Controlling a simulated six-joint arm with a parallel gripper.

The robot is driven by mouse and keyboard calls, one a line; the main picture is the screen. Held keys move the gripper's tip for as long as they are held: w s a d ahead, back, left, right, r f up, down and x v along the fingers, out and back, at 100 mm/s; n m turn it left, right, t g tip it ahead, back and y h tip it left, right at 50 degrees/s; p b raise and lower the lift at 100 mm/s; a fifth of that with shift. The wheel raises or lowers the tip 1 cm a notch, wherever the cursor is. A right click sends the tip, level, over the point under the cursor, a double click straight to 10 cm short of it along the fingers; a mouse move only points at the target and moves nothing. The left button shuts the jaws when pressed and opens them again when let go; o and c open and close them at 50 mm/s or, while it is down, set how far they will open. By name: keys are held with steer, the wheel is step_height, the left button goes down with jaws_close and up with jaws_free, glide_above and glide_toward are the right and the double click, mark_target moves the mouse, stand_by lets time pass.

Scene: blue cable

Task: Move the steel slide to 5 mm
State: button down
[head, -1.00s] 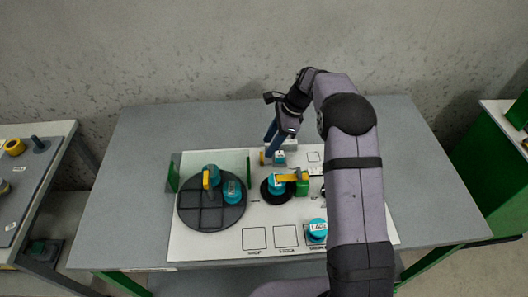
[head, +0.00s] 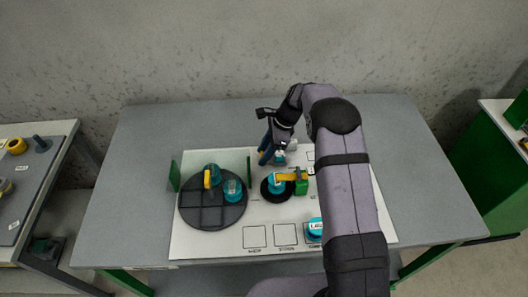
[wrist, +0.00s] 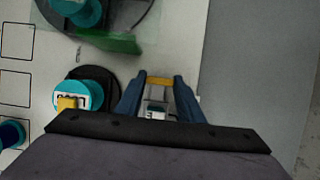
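My gripper (head: 266,157) is down at the fixture's left end in the head view. In the wrist view my gripper (wrist: 161,88) has its blue fingers apart, one on each side of the yellow bar. Contact cannot be told.
A dark round tray (head: 211,218) with teal parts stands at left, between green uprights (head: 174,176). A teal knob with a yellow arm (head: 288,177) and green block (head: 301,186) sits just in front of the fixture. Grey table (head: 145,150) is clear at left.

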steer(key=shift+a+r, duration=0.1)
steer(key=shift+a, duration=1.4)
steer(key=c, duration=1.5)
jaws_free()
steer(key=shift+a, duration=0.1)
steer(key=p+v, duration=0.6)
steer(key=v, duration=0.2)
